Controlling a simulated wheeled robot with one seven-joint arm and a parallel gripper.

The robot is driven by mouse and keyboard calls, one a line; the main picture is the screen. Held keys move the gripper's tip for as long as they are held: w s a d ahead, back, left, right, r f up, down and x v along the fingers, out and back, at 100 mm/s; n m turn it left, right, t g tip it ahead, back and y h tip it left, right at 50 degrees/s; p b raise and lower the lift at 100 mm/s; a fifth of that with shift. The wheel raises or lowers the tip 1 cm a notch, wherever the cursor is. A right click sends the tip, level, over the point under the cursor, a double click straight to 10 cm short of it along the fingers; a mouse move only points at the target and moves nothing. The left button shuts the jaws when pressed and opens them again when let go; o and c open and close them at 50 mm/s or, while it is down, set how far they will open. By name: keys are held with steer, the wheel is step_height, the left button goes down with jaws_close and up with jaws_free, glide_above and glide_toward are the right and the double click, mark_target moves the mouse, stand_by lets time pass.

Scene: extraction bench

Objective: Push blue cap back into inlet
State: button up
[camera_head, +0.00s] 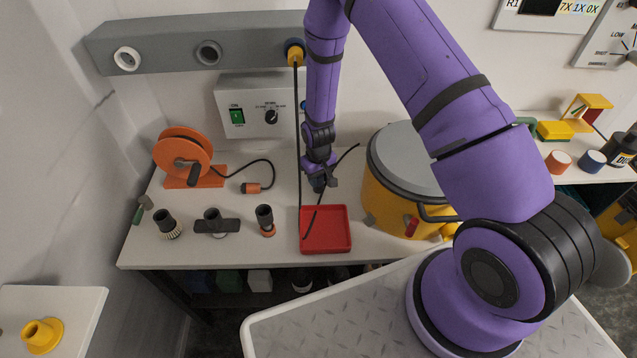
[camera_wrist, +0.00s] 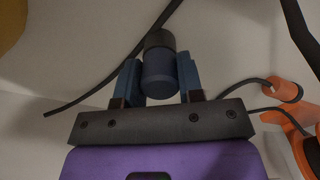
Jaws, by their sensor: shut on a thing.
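My gripper (camera_head: 321,184) points down over the bench, just behind the red tray. In the wrist view my gripper (camera_wrist: 158,82) is shut on a dark blue cylindrical cap (camera_wrist: 158,74), with a blue finger on each side. The cap's far end has a darker, blackish collar. In the head view the cap is too small and dark to make out between the fingers. A grey duct on the wall has a white-ringed inlet (camera_head: 127,60), a grey-ringed inlet (camera_head: 209,53), and a blue-ringed one with a yellow plug (camera_head: 295,54). I cannot tell which inlet belongs to the cap.
A black hose hangs from the yellow plug into the red tray (camera_head: 345,236). A yellow drum (camera_head: 385,198) stands right of my gripper. An orange reel (camera_head: 182,152) and several dark nozzles stand left. A switch box (camera_head: 250,105) is on the wall below the duct.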

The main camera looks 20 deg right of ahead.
steer(key=shift+r, duration=2.55)
